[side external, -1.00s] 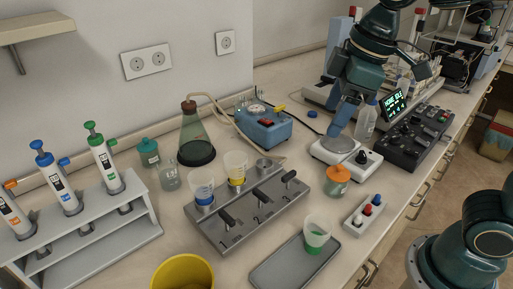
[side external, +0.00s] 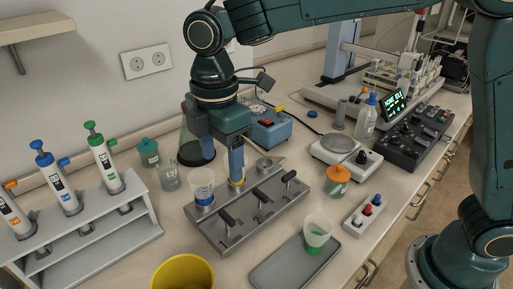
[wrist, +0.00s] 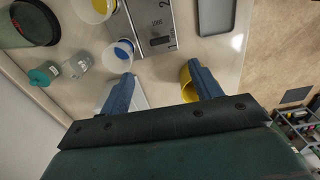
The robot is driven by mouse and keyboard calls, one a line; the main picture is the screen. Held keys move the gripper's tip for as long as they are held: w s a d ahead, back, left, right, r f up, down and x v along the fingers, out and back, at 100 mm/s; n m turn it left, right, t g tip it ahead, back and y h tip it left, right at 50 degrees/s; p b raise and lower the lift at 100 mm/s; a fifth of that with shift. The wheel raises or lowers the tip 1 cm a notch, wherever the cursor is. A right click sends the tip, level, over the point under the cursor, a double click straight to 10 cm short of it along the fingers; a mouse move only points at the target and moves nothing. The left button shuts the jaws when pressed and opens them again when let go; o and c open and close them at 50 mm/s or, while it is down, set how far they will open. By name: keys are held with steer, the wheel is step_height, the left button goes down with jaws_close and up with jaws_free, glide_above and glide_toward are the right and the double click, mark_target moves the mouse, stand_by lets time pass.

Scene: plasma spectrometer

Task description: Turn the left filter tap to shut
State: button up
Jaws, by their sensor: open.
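The grey filter manifold (side external: 215,235) lies on the bench with three black-handled taps in a row. The left filter tap (side external: 228,220) is at the front-left end, its handle slanting back toward the blue filter cup (side external: 201,190). The middle tap (side external: 260,195) slants similarly; the right tap (side external: 290,177) points differently. My gripper (wrist: 162,84) is open and empty, fingers pointing down. In the side view one finger covers much of the yellow filter cup; that cup (wrist: 97,10) also shows in the wrist view. The gripper appears above the manifold and apart from the left tap.
A yellow bucket (side external: 165,270) stands at the front. A grey tray (side external: 275,275) holds a cup with green (side external: 317,232). The pipette rack (side external: 90,235) is at the left. A glass flask (side external: 188,148), partly hidden, and a blue pump (side external: 270,128) stand behind the manifold.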

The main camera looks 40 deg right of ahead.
mark_target(227, 215)
steer(key=shift+f, duration=0.2)
step_height(227, 215, down, 14)
steer(key=shift+r, duration=0.25)
stand_by(0.6)
steer(key=c, duration=1)
